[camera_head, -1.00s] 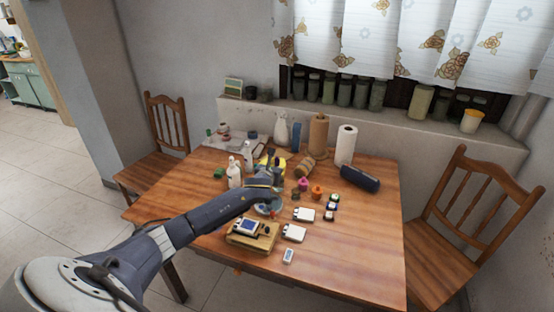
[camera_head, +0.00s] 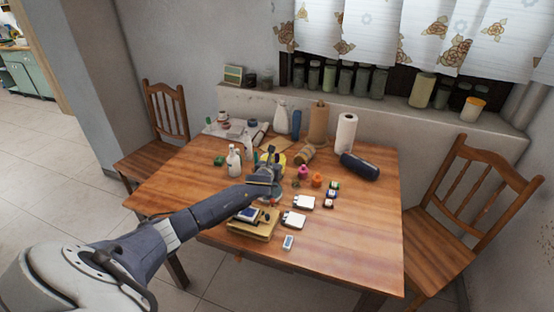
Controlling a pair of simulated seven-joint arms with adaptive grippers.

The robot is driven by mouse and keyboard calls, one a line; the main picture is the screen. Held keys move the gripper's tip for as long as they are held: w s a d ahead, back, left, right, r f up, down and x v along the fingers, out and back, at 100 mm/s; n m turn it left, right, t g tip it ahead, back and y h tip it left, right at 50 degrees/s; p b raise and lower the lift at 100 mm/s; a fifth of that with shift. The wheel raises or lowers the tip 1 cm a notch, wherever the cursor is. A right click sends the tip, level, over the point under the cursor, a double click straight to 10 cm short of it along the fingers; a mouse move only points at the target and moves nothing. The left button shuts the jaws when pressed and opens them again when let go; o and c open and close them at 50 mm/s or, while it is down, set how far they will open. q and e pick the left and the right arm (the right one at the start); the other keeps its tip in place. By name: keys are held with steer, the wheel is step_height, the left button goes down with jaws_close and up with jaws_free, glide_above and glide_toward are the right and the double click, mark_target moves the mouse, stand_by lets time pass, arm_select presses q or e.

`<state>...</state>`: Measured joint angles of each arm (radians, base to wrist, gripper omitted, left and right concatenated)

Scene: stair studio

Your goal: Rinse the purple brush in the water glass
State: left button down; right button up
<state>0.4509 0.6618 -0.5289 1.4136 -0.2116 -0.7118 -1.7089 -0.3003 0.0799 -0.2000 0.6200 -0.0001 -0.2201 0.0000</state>
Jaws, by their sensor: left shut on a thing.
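My left gripper (camera_head: 270,160) is over the middle of the wooden table (camera_head: 340,265), at the end of my left arm. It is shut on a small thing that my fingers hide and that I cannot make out. I cannot pick out the purple brush or the water glass at this size. A grey round dish (camera_head: 272,198) with small coloured bits shows partly just below the gripper and wrist. My right gripper is not in view.
White bottles (camera_head: 234,162) stand left of the gripper. Small pink (camera_head: 303,172) and orange (camera_head: 317,181) pots and white boxes (camera_head: 293,220) lie to its right. A wooden box (camera_head: 250,228) is under my forearm. A paper roll (camera_head: 345,138) stands behind. The table's right front is clear.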

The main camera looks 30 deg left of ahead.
arm_select(q)
steer(key=shift+s, duration=0.3)
steer(key=shift+w, duration=0.6)
steer(key=shift+s+d, duration=0.25)
stand_by(0.4)
steer(key=shift+a, duration=0.25)
steer(key=shift+s+a, duration=0.15)
steer(key=shift+a, duration=0.15)
steer(key=shift+d, duration=0.3)
steer(key=shift+r, duration=0.15)
steer(key=shift+r, duration=3.6)
